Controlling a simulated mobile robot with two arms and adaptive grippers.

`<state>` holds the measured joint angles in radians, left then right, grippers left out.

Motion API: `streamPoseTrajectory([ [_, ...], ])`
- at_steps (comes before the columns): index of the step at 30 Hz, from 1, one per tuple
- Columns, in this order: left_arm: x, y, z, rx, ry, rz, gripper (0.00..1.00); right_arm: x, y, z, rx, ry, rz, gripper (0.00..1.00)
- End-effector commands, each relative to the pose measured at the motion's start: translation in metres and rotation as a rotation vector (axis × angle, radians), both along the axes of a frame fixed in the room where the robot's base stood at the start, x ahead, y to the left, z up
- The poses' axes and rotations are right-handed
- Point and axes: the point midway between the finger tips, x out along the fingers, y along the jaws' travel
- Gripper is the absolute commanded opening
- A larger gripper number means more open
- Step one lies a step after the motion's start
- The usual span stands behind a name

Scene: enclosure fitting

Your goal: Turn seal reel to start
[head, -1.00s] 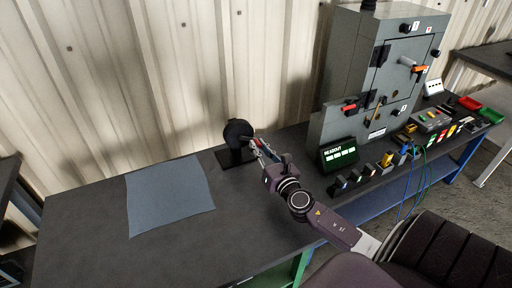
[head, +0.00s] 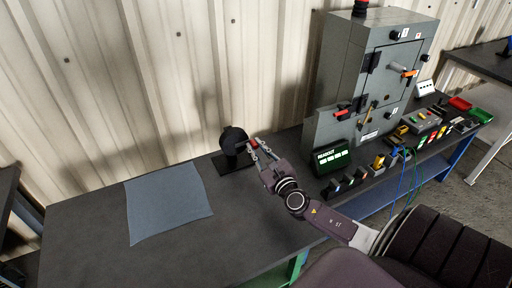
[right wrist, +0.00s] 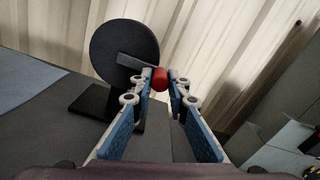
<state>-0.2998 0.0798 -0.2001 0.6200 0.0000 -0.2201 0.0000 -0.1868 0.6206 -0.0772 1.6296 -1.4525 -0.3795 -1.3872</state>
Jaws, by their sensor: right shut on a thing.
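The seal reel is a black disc (head: 233,139) on a black stand on the bench. It shows large in the right wrist view (right wrist: 122,48), with a grey crank arm and a red knob (right wrist: 160,78) at its end. My right gripper (head: 254,146) is at the reel's right side, shut on the red knob. In the right wrist view my right gripper's two blue-padded fingers (right wrist: 160,86) have their tips on either side of the knob. My left gripper is not in view.
A blue-grey mat (head: 168,203) lies left of the reel. A grey enclosure (head: 375,80) with switches stands at the right, with a readout box (head: 331,158) showing green at its front. Several small coloured parts and cables lie along the front edge. Bare bench lies between mat and edge.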

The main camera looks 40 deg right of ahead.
Motion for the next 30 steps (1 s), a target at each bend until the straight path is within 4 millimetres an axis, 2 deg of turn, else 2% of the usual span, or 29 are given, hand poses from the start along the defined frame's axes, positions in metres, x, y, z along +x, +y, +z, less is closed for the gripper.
streamPoseTrajectory([
  [9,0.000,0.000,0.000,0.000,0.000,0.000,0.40,-0.001,0.001,-0.002,-0.001,0.005,0.001,0.00],
  [10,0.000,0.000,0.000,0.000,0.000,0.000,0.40,-0.001,0.001,-0.002,0.000,0.005,0.001,0.16],
  [15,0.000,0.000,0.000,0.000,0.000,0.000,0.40,0.000,0.000,-0.001,0.001,0.002,0.001,0.33],
  [24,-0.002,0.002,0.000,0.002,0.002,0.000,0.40,-0.002,0.000,-0.001,0.000,0.001,0.001,0.33],
  [30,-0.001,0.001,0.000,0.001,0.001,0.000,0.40,-0.022,0.006,-0.002,0.001,0.004,0.002,0.33],
])
